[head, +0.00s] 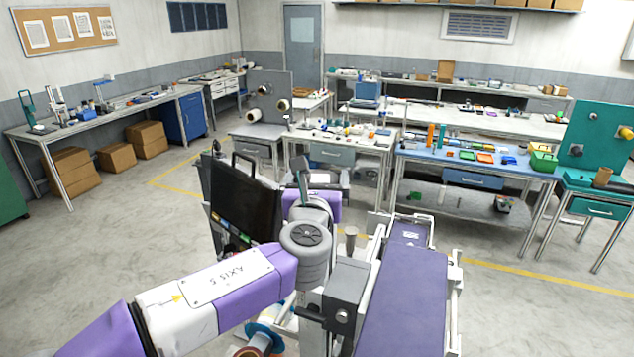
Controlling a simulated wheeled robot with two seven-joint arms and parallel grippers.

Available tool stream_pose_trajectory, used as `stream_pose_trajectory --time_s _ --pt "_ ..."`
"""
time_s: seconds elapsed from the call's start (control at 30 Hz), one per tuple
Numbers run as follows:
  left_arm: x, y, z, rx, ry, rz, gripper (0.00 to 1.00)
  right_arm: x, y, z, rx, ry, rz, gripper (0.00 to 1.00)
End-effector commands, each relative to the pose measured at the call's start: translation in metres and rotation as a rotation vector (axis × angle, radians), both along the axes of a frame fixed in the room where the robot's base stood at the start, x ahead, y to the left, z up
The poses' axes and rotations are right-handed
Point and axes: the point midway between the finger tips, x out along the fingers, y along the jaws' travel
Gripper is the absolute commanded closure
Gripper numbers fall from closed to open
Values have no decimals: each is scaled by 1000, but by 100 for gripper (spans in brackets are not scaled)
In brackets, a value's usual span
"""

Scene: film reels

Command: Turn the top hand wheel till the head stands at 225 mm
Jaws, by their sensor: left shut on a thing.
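My left arm comes in from the bottom left, and its wrist stands in the lower middle of the head view. My left gripper (309,203) is beyond the round wrist joint, and its fingertips are largely hidden. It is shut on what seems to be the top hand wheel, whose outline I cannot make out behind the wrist. A grey block (347,285) and a long purple bed in a white frame (405,300) stand to the right of the wrist. I cannot read any head position or scale. My right gripper is not in view.
A black panel with a handle (245,200) stands close left of the wrist. A blue-rimmed reel-like part (262,338) shows below the arm. Beyond are a blue-topped bench (470,157), a grey bench (340,140) and a teal stand (590,190). The floor at left is clear.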

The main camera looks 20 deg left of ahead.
Motion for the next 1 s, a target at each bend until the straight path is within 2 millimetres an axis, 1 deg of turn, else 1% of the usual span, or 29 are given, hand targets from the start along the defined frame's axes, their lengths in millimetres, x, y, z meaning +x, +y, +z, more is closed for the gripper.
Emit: stream_pose_trajectory --time_s 0.37,0.4,0.43,0.63,0.73,0.87,1.0 --pt "0 0 0 -2 0 -6 35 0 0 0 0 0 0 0" --pt "0 0 0 -2 0 -6 3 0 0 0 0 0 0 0" --pt "0 0 0 -2 0 -6 0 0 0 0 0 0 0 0" --pt "0 0 0 -1 1 -5 0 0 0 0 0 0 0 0" --pt "-5 -1 0 -2 -2 -5 0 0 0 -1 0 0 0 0" --pt "-22 -8 0 -3 -3 -7 0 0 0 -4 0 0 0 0" --pt "-46 -16 0 -3 -3 -7 0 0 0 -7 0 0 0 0"
